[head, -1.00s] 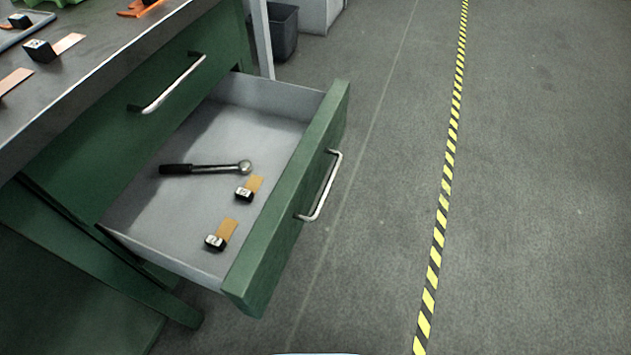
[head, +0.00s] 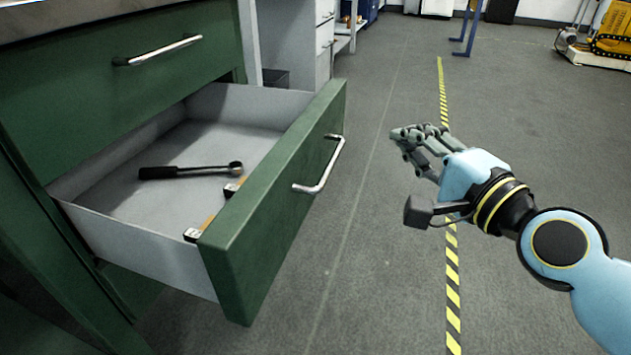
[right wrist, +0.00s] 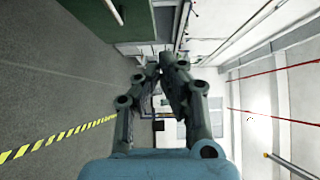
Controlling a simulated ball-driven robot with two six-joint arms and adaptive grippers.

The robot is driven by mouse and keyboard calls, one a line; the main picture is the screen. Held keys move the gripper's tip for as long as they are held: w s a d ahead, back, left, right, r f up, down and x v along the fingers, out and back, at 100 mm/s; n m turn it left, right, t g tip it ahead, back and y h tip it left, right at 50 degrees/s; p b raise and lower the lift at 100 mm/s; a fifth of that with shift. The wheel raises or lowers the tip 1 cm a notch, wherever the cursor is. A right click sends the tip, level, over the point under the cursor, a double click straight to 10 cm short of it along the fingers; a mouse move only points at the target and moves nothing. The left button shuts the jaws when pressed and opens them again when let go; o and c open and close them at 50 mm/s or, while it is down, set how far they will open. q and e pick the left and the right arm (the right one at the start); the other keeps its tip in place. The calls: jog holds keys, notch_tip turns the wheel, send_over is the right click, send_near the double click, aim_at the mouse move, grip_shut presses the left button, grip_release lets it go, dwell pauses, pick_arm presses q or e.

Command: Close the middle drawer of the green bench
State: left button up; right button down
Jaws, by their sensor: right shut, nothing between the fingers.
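The middle drawer (head: 262,225) of the green bench (head: 60,110) stands pulled far out, with a silver bar handle (head: 322,172) on its green front. Inside it lie a dark ratchet wrench (head: 190,171) and two small blocks with copper strips, partly hidden behind the front panel. My right gripper (head: 398,134) is shut and empty, in the air to the right of the drawer front and apart from it. In the right wrist view its fingertips (right wrist: 154,70) meet, with green bench surface (right wrist: 125,18) beyond. My left gripper is not in view.
A drawer above (head: 120,75) with its own handle is shut. Open grey floor with a yellow-black striped line (head: 452,280) lies right of the bench. A grey cabinet (head: 290,45) stands behind, and yellow equipment (head: 612,35) is far right.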

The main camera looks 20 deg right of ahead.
notch_tip(320, 180, down, 3)
jog(key=b, duration=0.2)
send_near(326, 115)
jog(key=w+d, duration=0.3)
jog(key=a, duration=0.1)
jog(key=w+a+b, duration=0.1)
jog(key=a, duration=0.1)
jog(key=shift+w+a, duration=0.4)
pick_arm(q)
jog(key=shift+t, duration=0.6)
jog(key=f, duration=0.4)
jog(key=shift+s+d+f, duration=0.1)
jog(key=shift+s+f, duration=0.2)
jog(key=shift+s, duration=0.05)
